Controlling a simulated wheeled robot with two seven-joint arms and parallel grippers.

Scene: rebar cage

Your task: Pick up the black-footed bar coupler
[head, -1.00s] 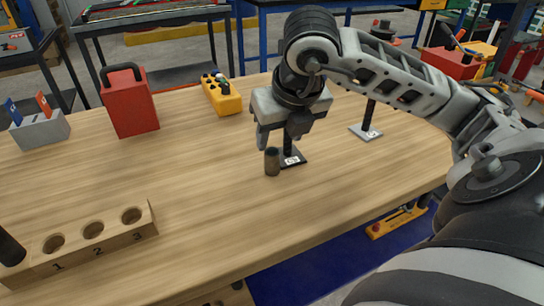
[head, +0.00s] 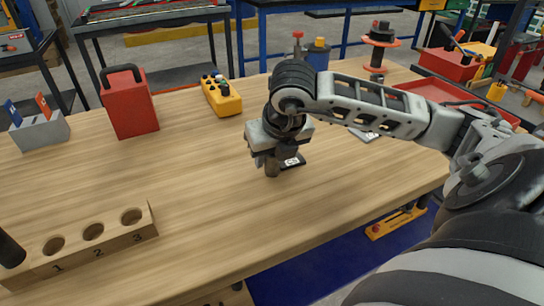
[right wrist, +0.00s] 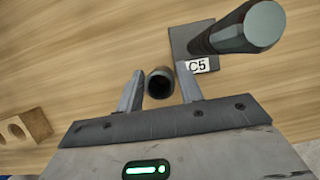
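A short brown-grey hollow coupler (head: 272,169) stands upright on the wooden table, its upper part partly hidden by my right gripper (head: 271,158). In the right wrist view the coupler (right wrist: 160,83) shows its dark open top between the two fingertips of the right gripper (right wrist: 160,88). The fingers are apart, one on each side, with a visible gap at both sides. I cannot make out the colour of its foot.
A dark post (right wrist: 245,30) on a plate labelled C5 (right wrist: 198,66) stands close beside the coupler. A wooden block (head: 95,240) with numbered holes is at the front left. A red canister (head: 130,105) and yellow box (head: 222,97) stand behind. The table's middle left is clear.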

